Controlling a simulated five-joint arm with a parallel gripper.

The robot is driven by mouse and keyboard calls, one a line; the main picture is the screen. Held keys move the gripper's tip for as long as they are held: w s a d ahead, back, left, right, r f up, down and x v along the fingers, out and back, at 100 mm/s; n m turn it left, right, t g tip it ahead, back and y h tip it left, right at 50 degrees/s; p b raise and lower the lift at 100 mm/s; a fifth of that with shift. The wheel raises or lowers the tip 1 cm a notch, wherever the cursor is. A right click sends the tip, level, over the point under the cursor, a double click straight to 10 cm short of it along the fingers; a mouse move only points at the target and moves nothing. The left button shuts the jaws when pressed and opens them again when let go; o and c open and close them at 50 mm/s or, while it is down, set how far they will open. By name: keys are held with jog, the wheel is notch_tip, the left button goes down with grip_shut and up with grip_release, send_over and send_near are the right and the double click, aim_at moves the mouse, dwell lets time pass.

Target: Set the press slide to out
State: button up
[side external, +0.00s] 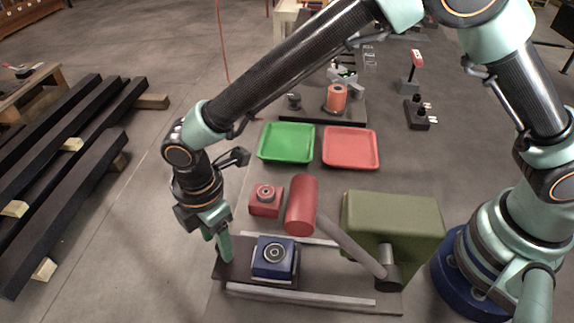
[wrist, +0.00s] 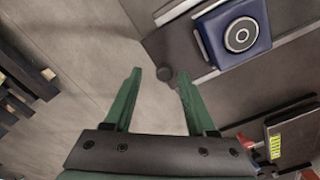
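The press slide appears to be the dark plate carrying a square blue block (side external: 273,258) with a ring on top, set between two grey rails (side external: 300,294). The blue block also shows at the upper right of the wrist view (wrist: 240,36). My gripper (side external: 224,252) points down at the left end of the plate. In the wrist view, my gripper (wrist: 159,71) has its fingers apart and empty.
A red cylinder (side external: 301,205) on a grey arm stands above and right of the blue block, beside an olive green box (side external: 393,224). A red block (side external: 265,200), a green tray (side external: 287,143) and a red tray (side external: 351,148) lie behind.

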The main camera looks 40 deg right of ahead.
notch_tip(320, 180, up, 12)
dwell(0.7)
jog(key=w+d+r+m+t, duration=0.1)
jog(key=d+r+m, duration=0.2)
jog(key=d, duration=0.3)
jog(key=w+d+r+m+t+y, duration=0.1)
jog(key=d+r+m, duration=0.2)
jog(key=d, duration=0.3)
jog(key=w+d+r+m, duration=0.1)
jog(key=d+r+m, duration=0.15)
jog(key=d, duration=0.35)
jog(key=s+d+m+t, duration=0.1)
jog(key=s+d+m, duration=0.2)
jog(key=d+m, duration=0.2)
jog(key=s+d+m+t+h, duration=0.1)
jog(key=d+m, duration=0.5)
jog(key=d, duration=0.6)
jog(key=s+t, duration=0.1)
jog(key=s, duration=0.1)
jog(key=shift+s+t, duration=0.3)
